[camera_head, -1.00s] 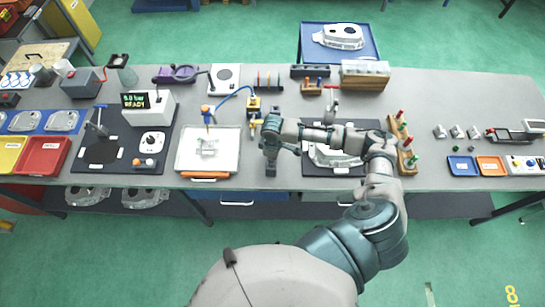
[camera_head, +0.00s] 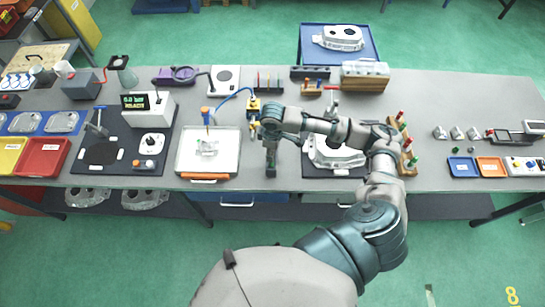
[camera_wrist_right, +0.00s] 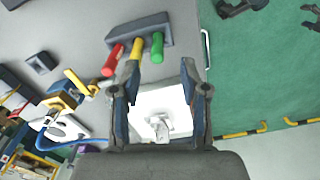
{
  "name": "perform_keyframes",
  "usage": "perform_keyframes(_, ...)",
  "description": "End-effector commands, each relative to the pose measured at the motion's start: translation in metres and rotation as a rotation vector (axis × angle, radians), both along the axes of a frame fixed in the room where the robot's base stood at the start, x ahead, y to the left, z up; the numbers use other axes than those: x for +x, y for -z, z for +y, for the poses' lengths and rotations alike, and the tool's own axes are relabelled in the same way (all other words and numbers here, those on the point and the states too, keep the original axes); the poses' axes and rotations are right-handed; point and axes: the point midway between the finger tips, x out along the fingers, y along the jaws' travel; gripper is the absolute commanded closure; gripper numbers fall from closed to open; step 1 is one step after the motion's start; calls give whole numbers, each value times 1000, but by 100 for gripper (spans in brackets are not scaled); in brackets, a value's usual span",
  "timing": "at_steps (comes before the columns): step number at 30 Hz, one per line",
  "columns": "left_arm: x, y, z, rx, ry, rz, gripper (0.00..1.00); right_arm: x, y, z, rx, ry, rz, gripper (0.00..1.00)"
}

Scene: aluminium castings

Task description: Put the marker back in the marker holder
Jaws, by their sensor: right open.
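In the right wrist view a dark grey holder (camera_wrist_right: 140,30) carries a red marker (camera_wrist_right: 113,60), a yellow marker (camera_wrist_right: 136,47) and a green marker (camera_wrist_right: 157,47) side by side. My right gripper (camera_wrist_right: 160,72) is open below them in the picture. Its left fingertip overlaps the yellow marker's lower end, and the green marker's end shows between the fingers; I cannot tell whether they touch. In the head view my right gripper (camera_head: 270,171) points down at the table's front, right of the white tray, and the holder cannot be made out there. My left gripper is out of view.
The white tray (camera_head: 230,163) with a grey casting (camera_head: 208,147) lies left of the gripper. A large casting (camera_head: 335,155) lies right of it, partly behind my arm. A yellow device with a blue cable (camera_head: 253,104) stands behind. The table's front edge is close.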

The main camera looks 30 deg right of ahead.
Motion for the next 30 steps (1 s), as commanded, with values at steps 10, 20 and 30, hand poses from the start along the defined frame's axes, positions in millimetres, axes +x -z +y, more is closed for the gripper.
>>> perform_keyframes(10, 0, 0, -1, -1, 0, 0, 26, 0, -46, -1, 0, 0, 0, 55)
perform_keyframes(20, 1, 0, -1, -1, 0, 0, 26, 0, -48, -1, 0, 0, 1, 55)
perform_keyframes(30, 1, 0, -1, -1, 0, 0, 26, -3, -41, 7, 9, -13, -2, 55)
